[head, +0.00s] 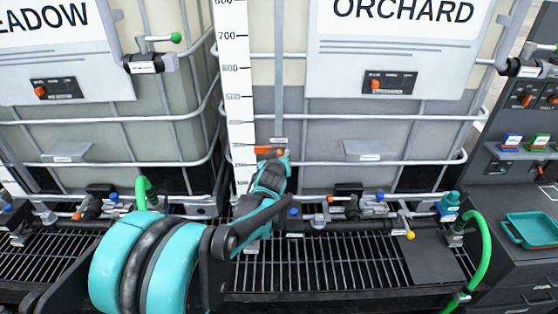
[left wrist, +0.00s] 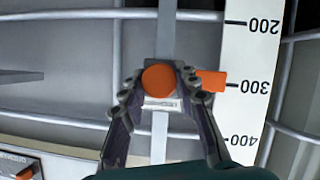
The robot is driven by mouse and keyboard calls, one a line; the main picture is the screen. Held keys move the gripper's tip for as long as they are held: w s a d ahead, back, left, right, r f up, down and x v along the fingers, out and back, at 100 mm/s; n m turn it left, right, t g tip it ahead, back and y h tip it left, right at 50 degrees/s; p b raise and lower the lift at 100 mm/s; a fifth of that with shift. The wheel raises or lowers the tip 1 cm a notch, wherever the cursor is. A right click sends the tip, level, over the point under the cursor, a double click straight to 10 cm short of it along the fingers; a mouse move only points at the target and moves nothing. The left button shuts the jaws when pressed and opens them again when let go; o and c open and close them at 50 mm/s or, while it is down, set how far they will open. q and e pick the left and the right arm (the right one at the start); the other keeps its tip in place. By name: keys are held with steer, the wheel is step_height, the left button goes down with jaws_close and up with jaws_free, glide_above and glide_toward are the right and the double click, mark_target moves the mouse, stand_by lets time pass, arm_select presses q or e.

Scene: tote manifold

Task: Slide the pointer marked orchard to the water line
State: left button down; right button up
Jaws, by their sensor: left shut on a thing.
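The orchard tote (head: 335,130) has its name on a white board. Its liquid shows as a grey zone under a cream one, with the water line (head: 290,87) between them. An orange pointer (head: 264,149) on a vertical rail beside the white scale (head: 238,100) sits well below that line. In the left wrist view, upside down, its orange flag (left wrist: 210,79) is close to the 300 mark. My left gripper (head: 278,160) is shut on the pointer's slider, fingers on both sides of the round orange knob (left wrist: 158,78). The small label there is unreadable. My right gripper is not in view.
Horizontal cage bars (head: 400,117) cross the tote front near the rail. Valves and a black grating (head: 320,265) lie below. A second tote marked "EADOW" (head: 100,130) stands left. A green hose (head: 485,255) and teal tray (head: 530,230) are at right.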

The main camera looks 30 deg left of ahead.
arm_select(q)
step_height(320, 180, up, 20)
steer(key=p, duration=1.2)
steer(key=shift+f, duration=0.25)
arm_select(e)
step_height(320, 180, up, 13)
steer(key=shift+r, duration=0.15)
arm_select(q)
steer(key=c, duration=1.1)
jaws_free()
steer(key=shift+f, duration=0.1)
steer(key=v, duration=1.2)
